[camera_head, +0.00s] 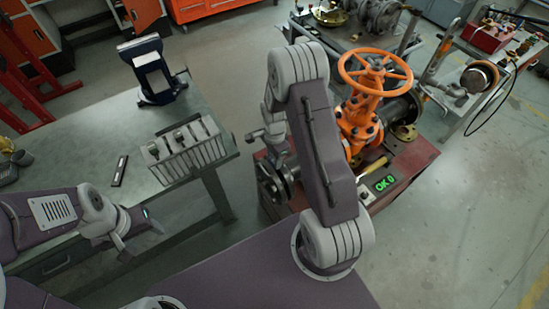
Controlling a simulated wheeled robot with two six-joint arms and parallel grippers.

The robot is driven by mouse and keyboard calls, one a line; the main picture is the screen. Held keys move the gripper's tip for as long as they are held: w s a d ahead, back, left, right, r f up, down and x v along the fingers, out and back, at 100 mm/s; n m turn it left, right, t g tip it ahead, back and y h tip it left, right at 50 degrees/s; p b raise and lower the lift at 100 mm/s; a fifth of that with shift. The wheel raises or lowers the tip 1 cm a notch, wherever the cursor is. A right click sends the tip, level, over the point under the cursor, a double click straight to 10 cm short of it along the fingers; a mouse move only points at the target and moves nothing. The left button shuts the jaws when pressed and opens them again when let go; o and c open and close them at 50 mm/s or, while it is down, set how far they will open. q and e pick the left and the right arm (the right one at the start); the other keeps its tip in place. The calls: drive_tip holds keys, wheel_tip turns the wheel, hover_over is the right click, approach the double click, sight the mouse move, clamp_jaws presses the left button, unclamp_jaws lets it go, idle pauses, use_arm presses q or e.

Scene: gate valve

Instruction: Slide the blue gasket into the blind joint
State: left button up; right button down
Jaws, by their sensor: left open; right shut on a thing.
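The blind joint (275,183) shows as dark, round flanges at the left end of the red stand, partly hidden by my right arm. My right gripper (262,142) is just above and left of these flanges. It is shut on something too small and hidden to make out. I cannot pick out the blue gasket; it may be hidden at the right gripper. My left gripper (139,236) is open and empty, in front of the left workbench's near edge, away from the joint.
An orange gate valve (362,118) with a handwheel stands on the red stand (416,158), beside a green-lit display (385,183). The left workbench (75,150) bears a slotted metal rack (186,150), a vise (152,72) and a small dark bar (119,170). Floor at right is clear.

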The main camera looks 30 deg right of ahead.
drive_tip(key=shift+f+b, duration=0.7)
drive_tip(key=shift+f, duration=0.3)
drive_tip(key=c, duration=0.9)
unclamp_jaws()
drive_tip(key=shift+c, duration=0.2)
drive_tip(key=shift+r, duration=0.1)
wheel_tip(320, 180, up, 9)
drive_tip(key=shift+b, duration=0.5)
